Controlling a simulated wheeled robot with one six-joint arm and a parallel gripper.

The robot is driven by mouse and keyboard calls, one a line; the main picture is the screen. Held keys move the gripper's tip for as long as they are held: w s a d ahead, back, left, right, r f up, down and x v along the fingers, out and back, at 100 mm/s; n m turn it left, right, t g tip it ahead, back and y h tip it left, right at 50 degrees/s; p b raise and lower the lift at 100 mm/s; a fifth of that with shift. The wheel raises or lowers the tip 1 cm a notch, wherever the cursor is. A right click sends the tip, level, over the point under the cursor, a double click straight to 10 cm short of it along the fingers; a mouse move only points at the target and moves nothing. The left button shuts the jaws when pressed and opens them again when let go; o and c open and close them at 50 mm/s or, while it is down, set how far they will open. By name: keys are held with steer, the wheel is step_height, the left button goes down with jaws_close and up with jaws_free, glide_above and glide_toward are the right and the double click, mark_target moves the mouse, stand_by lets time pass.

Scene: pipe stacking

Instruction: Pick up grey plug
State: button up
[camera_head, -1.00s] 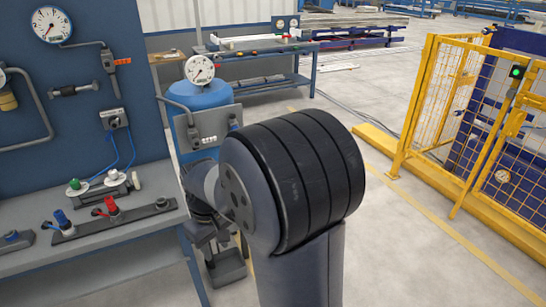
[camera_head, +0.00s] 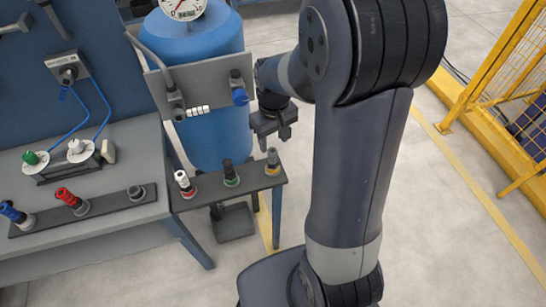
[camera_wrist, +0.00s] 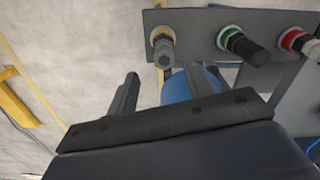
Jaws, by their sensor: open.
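The grey plug (camera_head: 273,161) stands upright in an orange-ringed socket at the right end of a small dark shelf. In the wrist view the grey plug (camera_wrist: 164,52) shows near the top centre, beyond the fingers. My gripper (camera_head: 276,132) is open and empty. In the head view it appears just above the grey plug, apart from it.
A black plug (camera_head: 231,173) in a green ring and a white plug (camera_head: 184,183) in a red ring share the shelf (camera_head: 207,189). A blue tank (camera_head: 205,90) stands behind. A workbench (camera_head: 100,222) is left; a yellow fence (camera_head: 490,80) is right.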

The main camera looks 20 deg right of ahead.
mark_target(272, 151)
steer(key=shift+s+a+f+p, duration=0.15)
steer(key=shift+f, duration=1.45)
steer(key=shift+s+a+f+p, duration=0.1)
steer(key=shift+f+p, duration=0.05)
steer(key=shift+f, duration=1.45)
steer(key=shift+c, duration=0.6)
jaws_close()
